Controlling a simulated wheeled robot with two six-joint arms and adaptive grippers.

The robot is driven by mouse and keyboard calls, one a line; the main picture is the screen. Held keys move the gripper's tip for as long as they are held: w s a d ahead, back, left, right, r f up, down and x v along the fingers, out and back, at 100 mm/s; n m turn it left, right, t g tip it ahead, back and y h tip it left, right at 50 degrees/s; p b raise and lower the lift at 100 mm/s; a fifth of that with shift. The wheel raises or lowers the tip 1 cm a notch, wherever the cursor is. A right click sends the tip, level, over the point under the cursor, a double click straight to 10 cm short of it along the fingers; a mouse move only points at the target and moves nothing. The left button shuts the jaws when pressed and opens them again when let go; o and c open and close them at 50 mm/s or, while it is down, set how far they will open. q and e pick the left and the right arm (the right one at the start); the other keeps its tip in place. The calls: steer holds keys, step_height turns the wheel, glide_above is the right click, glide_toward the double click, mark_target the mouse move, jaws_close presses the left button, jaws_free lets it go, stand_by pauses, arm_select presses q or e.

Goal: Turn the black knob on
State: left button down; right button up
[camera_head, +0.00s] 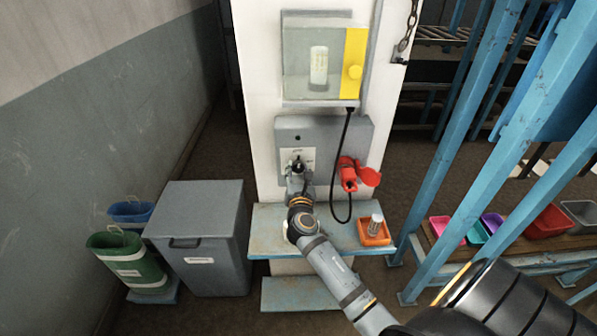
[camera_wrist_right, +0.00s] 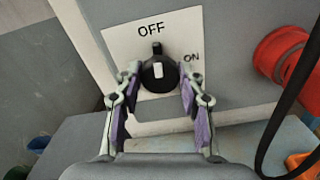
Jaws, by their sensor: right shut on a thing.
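The black knob (camera_wrist_right: 158,74) sits on a white plate (camera_wrist_right: 120,46) marked OFF at the top and ON at the right. Its pointer points up at OFF. In the head view the knob (camera_head: 297,164) is on the grey box (camera_head: 345,135) on the white pillar, partly hidden by my gripper. My right gripper (camera_wrist_right: 157,80) has its two fingers on either side of the knob, shut on it. It also shows in the head view (camera_head: 297,172). My left gripper is not in view.
A red plug (camera_head: 348,175) and black cable (camera_head: 338,190) are right of the knob. Below is a blue shelf (camera_head: 270,228) with an orange tray (camera_head: 362,238) holding a small cylinder (camera_head: 376,222). A yellow-edged clear case (camera_head: 355,65) hangs above. A grey bin (camera_head: 200,235) stands left.

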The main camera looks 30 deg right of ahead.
steer(key=m+b, duration=0.2)
steer(key=m, duration=0.2)
steer(key=shift+f, duration=0.15)
steer(key=m+b, duration=0.2)
steer(key=m, duration=0.2)
steer(key=shift+m, duration=0.4)
steer(key=m+b, duration=0.3)
steer(key=m, duration=0.1)
steer(key=shift+m, duration=0.3)
steer(key=shift+m+b, duration=1.15)
steer(key=shift+m, duration=0.65)
steer(key=o, duration=1.2)
steer(key=shift+s, duration=0.1)
